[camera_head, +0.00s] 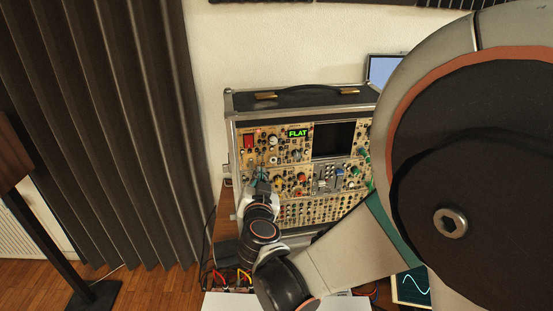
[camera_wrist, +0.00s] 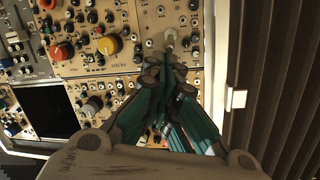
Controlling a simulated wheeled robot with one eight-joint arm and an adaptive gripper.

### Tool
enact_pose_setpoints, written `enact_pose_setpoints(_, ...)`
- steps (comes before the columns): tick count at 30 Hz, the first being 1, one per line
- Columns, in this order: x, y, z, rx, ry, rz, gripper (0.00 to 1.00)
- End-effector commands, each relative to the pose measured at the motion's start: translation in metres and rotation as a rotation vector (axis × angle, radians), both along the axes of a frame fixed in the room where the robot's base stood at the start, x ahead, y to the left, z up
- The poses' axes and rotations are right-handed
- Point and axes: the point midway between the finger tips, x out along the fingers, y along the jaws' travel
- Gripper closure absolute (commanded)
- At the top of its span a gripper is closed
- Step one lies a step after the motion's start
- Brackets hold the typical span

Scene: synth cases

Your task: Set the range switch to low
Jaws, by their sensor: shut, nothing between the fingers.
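The synth case (camera_head: 232,160) stands upright with several cream panels of knobs, jacks and switches. My gripper (camera_head: 261,174) is in front of the left part of its panels. In the wrist view, my gripper (camera_wrist: 170,68) has its dark green fingers together with nothing between them. A small pale knob or switch part (camera_wrist: 170,38) shows just beyond the fingertips; I cannot tell if they touch it. No label or lever position of the range switch is readable, and the fingers hide part of the panel there.
A lit green display (camera_head: 298,133) reads FLAT. A dark screen (camera_head: 334,140) sits right of it. Dark curtains (camera_head: 110,120) hang left of the case.

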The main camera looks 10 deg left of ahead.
Motion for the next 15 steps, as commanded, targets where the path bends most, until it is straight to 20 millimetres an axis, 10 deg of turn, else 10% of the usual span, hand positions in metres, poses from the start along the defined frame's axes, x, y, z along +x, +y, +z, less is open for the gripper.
enact_pose_setpoints(15, -0.0050, -0.0018, -0.0077, 0.000, 0.000, 0.000, 1.00)
